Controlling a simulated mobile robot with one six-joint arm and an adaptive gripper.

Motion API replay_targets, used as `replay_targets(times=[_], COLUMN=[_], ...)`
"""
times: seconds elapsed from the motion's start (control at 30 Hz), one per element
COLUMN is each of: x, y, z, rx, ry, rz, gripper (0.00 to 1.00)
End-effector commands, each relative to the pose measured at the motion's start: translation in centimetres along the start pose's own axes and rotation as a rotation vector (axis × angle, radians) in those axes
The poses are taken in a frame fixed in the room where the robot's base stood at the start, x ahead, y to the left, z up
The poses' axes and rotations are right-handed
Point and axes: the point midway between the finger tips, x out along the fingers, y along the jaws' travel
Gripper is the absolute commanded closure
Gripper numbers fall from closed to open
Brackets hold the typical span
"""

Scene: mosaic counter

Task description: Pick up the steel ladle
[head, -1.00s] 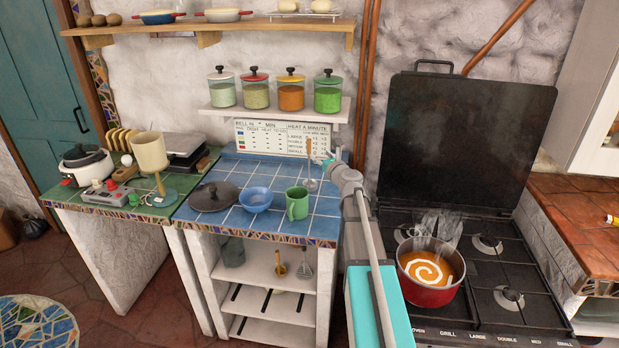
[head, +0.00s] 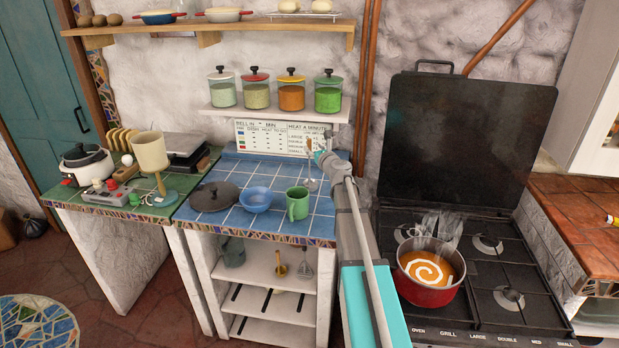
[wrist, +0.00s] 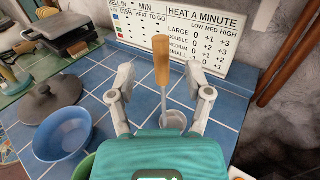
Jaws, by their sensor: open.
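The steel ladle (head: 310,182) stands upright on the blue tiled counter (head: 240,172), bowl down and wooden handle up, near the back right by the chart. In the wrist view its wooden handle (wrist: 161,62) and thin steel shaft (wrist: 163,100) rise in the middle of the picture; its bowl (wrist: 174,121) is low and partly hidden by my gripper's body. My gripper (wrist: 160,76) is open, with one finger to each side of the ladle and gaps on both sides. In the head view my gripper (head: 318,154) is at the ladle's upper part, overlapping the handle.
A green mug (head: 297,205), a blue bowl (head: 256,200) and a dark lid (head: 213,197) stand on the counter left of my arm. The heat chart (head: 272,137) leans against the wall behind. A red pot of soup (head: 428,285) sits on the stove at right.

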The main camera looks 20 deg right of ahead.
Motion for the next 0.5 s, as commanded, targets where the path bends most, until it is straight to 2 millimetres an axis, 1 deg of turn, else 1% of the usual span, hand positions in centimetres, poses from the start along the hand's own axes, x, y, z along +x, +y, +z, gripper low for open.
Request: replay_targets(times=[0.03, 0.3, 0.4, 0.5], x=[0.6, 3.7, 4.5, 4.7], y=[-0.1, -0.2, -0.2, -0.1], z=[0.0, 0.0, 0.0, 0.0], rx=[0.000, 0.000, 0.000, 0.000], ry=[0.000, 0.000, 0.000, 0.000], rz=[0.000, 0.001, 0.001, 0.000], gripper=[0.35, 0.35, 0.35, 0.35])
